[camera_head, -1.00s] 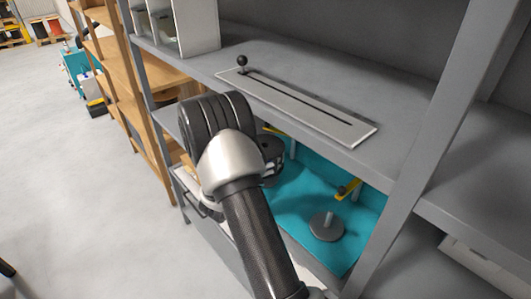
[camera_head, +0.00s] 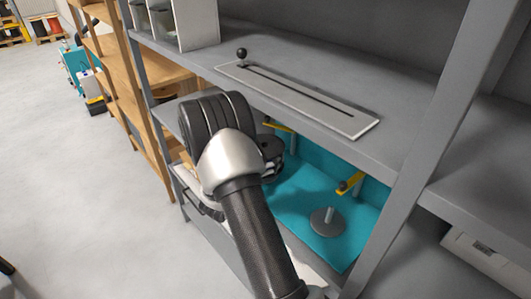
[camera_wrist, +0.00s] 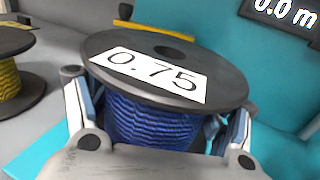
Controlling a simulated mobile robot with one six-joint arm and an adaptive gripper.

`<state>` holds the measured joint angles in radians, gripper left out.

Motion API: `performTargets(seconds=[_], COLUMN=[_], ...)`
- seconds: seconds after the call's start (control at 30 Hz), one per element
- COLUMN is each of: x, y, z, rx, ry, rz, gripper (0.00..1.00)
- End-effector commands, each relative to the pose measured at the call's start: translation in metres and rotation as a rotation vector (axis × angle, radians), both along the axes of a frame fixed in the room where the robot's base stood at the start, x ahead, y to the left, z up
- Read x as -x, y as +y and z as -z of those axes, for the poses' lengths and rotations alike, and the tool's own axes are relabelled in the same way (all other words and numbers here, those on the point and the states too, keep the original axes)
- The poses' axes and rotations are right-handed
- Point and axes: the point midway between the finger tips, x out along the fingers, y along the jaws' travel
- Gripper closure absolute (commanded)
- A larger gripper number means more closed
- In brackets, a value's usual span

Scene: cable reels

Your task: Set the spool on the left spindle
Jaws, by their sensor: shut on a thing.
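The spool (camera_wrist: 150,125) has blue cable between dark flanges, with a white label reading 0.75 on top. In the wrist view my gripper (camera_wrist: 160,122) is shut on it, one finger on each side of the blue winding. Whether the spool is on a spindle cannot be told.
The spindles are on a teal surface (camera_head: 300,208) under a grey shelf (camera_head: 390,110) bearing a slotted plate (camera_head: 300,98). A grey upright (camera_head: 425,150) bounds the bay at right. A yellow-cable spool (camera_wrist: 14,75) sits left of my gripper in the wrist view.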

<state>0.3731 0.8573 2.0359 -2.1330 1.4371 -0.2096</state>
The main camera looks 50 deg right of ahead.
Motion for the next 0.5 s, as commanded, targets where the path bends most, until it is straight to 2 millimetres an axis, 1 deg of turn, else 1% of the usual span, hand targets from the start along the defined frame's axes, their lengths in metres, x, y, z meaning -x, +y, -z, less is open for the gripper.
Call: performTargets(seconds=[0.13,0.5], x=[0.0,0.0], y=[0.0,0.0], z=[0.001,0.013], rx=[0.004,0.004], ry=[-0.003,-0.003], rz=[0.0,0.0], gripper=[0.72,0.72])
